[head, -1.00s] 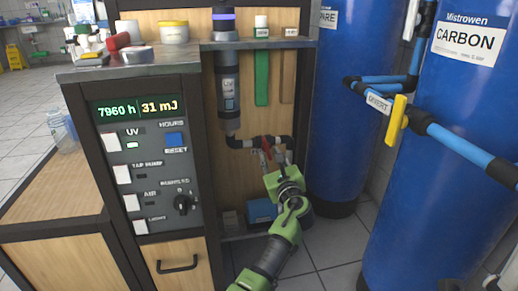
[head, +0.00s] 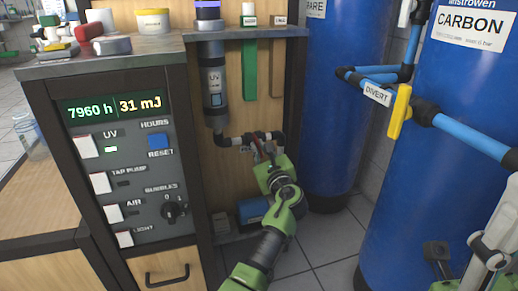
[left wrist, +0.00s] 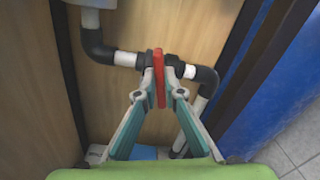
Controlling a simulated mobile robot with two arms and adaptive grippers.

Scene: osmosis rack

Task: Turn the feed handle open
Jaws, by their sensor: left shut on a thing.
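The red feed handle (left wrist: 159,78) sits on a black valve in the horizontal pipe on the wooden back panel. In the left wrist view it stands upright across the pipe. My left gripper (left wrist: 160,92) is shut on it, one finger on each side. In the head view the handle (head: 257,153) shows as a small red piece above my green left gripper (head: 265,162), which covers part of the valve. At the lower right of the head view are grey parts that look like my right gripper (head: 438,252); its finger state is unclear.
The control panel cabinet (head: 150,175) stands left of the handle. The blue carbon tank (head: 425,180) and another blue tank (head: 335,110) stand right. A yellow divert handle (head: 399,112) sits on the blue pipe. A blue pump-like unit (head: 252,210) is low behind my left arm.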

